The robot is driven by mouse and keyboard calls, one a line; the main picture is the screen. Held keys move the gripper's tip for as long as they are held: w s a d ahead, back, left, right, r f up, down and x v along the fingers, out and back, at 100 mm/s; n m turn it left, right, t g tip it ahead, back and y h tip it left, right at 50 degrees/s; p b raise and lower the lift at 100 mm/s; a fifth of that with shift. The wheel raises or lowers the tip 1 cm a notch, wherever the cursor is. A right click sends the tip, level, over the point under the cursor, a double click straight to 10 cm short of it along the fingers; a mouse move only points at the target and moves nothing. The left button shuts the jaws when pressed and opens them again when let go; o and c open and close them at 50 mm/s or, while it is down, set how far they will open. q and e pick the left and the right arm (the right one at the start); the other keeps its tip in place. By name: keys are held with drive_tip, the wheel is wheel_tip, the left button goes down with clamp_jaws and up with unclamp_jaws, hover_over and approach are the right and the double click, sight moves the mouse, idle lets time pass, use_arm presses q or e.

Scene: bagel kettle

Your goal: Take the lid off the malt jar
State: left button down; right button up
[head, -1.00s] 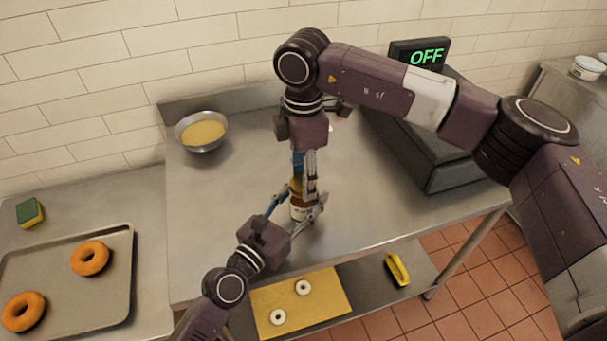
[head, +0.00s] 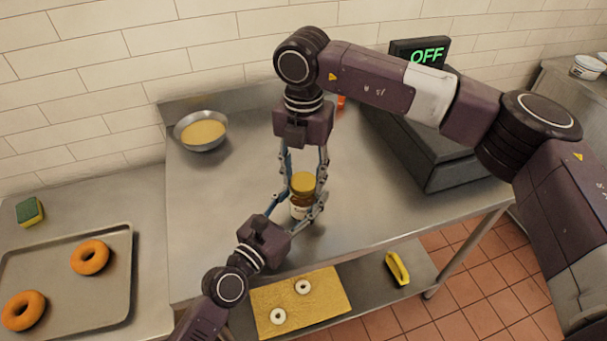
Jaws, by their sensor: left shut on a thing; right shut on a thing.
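The malt jar (head: 299,211) stands on the steel table, brown with a pale label low on its side. Its yellow lid (head: 303,182) is on top of the jar. My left gripper (head: 296,210) reaches in from the front left and is shut on the jar's body. My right gripper (head: 304,184) points down from above and is shut on the lid, a finger on each side. The fingers hide part of the jar, and I cannot tell whether there is a gap between lid and jar.
A metal bowl of yellow contents (head: 203,131) stands at the back left. A dark appliance with an OFF display (head: 427,56) stands to the right. A tray (head: 120,292) with orange rings lies left. A board (head: 325,313) with two white rings and a yellow-handled item (head: 397,269) are on the lower shelf.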

drive_tip(key=n, duration=0.6)
drive_tip(key=shift+w+n, duration=0.1)
drive_tip(key=shift+n, duration=0.2)
drive_tip(key=n, duration=1.2)
drive_tip(key=shift+n, duration=0.4)
drive_tip(key=n, duration=0.6)
drive_tip(key=shift+r, duration=0.1)
drive_tip(key=n, duration=0.5)
drive_tip(key=shift+w, duration=0.1)
drive_tip(key=n, duration=0.4)
drive_tip(key=shift+n, duration=0.4)
drive_tip(key=n, duration=0.4)
drive_tip(key=shift+n, duration=0.3)
drive_tip(key=n, duration=0.3)
